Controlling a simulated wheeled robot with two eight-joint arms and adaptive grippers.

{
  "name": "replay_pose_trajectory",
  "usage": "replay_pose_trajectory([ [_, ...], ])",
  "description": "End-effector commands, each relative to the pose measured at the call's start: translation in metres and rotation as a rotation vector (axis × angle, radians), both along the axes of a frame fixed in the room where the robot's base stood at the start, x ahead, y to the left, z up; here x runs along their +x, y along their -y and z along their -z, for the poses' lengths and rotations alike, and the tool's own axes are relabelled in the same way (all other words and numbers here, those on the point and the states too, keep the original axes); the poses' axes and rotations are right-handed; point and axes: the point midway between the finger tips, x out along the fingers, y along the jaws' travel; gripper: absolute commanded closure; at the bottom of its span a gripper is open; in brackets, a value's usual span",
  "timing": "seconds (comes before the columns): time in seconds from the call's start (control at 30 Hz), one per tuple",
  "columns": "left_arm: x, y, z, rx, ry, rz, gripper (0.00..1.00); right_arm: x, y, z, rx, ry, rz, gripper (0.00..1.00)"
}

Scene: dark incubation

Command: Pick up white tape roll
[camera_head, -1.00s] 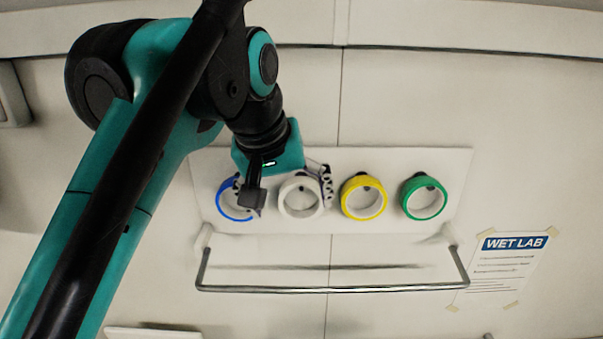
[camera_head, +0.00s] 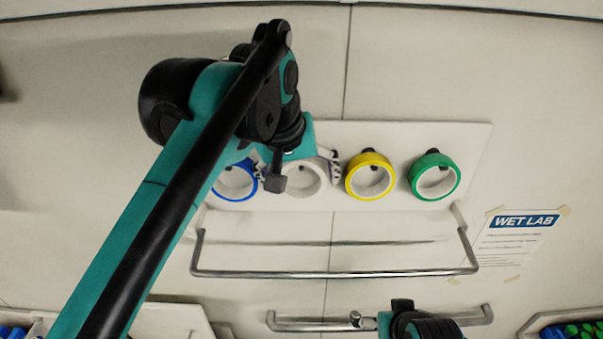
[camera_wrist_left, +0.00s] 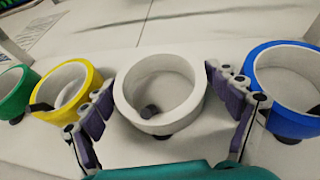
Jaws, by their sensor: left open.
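The white tape roll (camera_head: 306,195) hangs on a peg on a white wall panel, between the blue roll (camera_head: 234,196) and the yellow roll (camera_head: 370,194). My left gripper (camera_head: 298,170) is open at the white roll, partly covering it in the head view. In the left wrist view the white roll (camera_wrist_left: 160,122) sits between the two spread fingers of my left gripper (camera_wrist_left: 165,105). One finger is on each side of it; I cannot tell whether either touches. A dark peg (camera_wrist_left: 150,111) shows inside the ring.
The green roll (camera_head: 434,195) hangs at the panel's (camera_head: 465,150) right end. A metal rail (camera_head: 335,274) runs below the panel, with another bar (camera_head: 300,325) lower down. A WET LAB sheet (camera_head: 515,240) is taped at right. Racks with coloured caps show at both bottom corners.

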Motion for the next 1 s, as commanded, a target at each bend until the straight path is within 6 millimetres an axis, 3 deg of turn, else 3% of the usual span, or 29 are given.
replay_pose_trajectory([
  [0.23,0.001,0.0,0.002,0.0,0.0,0.0,0.12,0.0,0.0,0.0,0.0,0.0,0.0,0.0],
  [0.4,0.001,0.0,0.002,0.0,0.0,0.0,0.52,0.0,0.0,0.0,0.0,0.0,0.0,0.0],
  [0.77,0.0,0.0,0.0,0.0,-0.001,0.0,0.53,0.0,0.0,-0.002,0.0,0.0,0.0,0.0],
  [1.0,0.001,0.0,-0.019,0.0,0.0,0.0,0.53,0.0,0.0,-0.019,0.0,0.0,0.0,0.0],
])
